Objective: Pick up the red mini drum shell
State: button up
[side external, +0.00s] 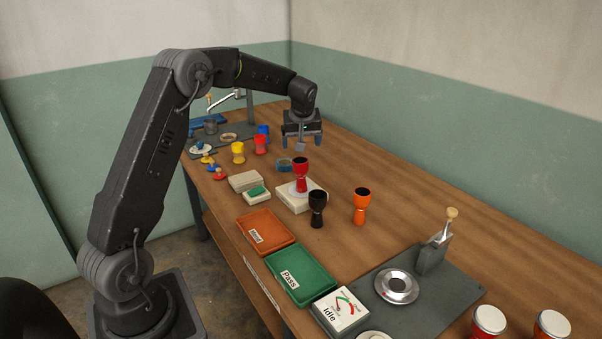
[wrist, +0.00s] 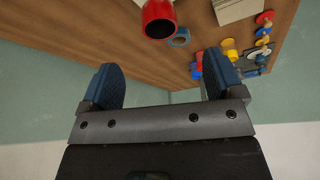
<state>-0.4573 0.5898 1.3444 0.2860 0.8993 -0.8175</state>
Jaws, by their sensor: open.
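A red goblet-shaped drum shell (side external: 301,178) with a dark open top stands upright on a pale square block (side external: 288,200). In the wrist view the same red shell (wrist: 158,20) is at the top edge, partly cut off. My gripper (side external: 302,141) has blue fingers, is open and empty, and hangs above the table, higher than the shell and apart from it. The wrist view shows the open fingers (wrist: 163,82) with nothing between them. Another red shell (side external: 260,145) stands farther back among coloured pieces.
A black goblet (side external: 317,208) and an orange goblet (side external: 361,206) stand close to the block. A blue ring (side external: 284,164) lies behind it. An orange tray (side external: 266,232) and a green PASS tray (side external: 301,275) are at the near edge.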

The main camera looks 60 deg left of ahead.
aim_at(301, 161)
jog(key=x, duration=0.6)
jog(key=shift+a+f, duration=0.15)
jog(key=shift+f, duration=0.25)
jog(key=shift+w+x, duration=0.15)
jog(key=shift+x, duration=1.2)
jog(key=shift+w+x, duration=0.2)
jog(key=shift+x, duration=1.15)
jog(key=shift+a+r, duration=0.1)
jog(key=c, duration=1.1)
jog(key=shift+r, duration=0.1)
